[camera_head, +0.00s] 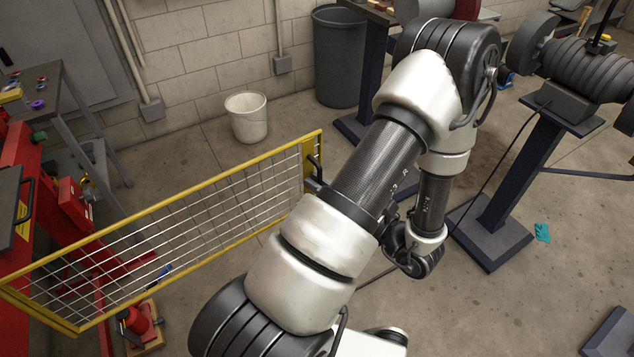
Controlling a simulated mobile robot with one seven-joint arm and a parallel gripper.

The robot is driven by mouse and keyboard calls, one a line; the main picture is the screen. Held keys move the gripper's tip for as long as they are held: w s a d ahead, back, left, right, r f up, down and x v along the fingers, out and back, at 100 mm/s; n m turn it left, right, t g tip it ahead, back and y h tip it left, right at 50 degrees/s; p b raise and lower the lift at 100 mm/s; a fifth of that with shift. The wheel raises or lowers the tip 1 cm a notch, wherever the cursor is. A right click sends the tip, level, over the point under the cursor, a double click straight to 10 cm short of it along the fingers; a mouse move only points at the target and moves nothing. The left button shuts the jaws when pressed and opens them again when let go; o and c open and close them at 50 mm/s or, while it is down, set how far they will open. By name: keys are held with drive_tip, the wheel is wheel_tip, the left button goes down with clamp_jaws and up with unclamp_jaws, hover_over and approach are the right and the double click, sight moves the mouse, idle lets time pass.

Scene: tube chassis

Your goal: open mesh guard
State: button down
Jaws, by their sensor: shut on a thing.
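The mesh guard (190,201) is a yellow frame filled with thin wire mesh. It runs from the red machine at the lower left to the middle of the view, standing out over the floor. A black upright handle (315,160) sits at its far right end. My gripper (317,184) is at this handle, mostly hidden behind my own arm. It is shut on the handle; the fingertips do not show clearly.
The red machine (75,215) and a grey table (45,85) stand at the left. A white bucket (247,116) and grey bin (340,55) stand by the wall. A grinder pedestal (515,180) is at the right. Floor around the guard's free end looks clear.

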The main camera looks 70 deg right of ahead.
drive_tip(key=shift+f, duration=0.1)
drive_tip(key=c, duration=1.8)
unclamp_jaws()
drive_tip(key=shift+c, duration=0.2)
drive_tip(key=v, duration=1.7)
drive_tip(key=shift+s, duration=0.15)
drive_tip(key=shift+a, duration=0.1)
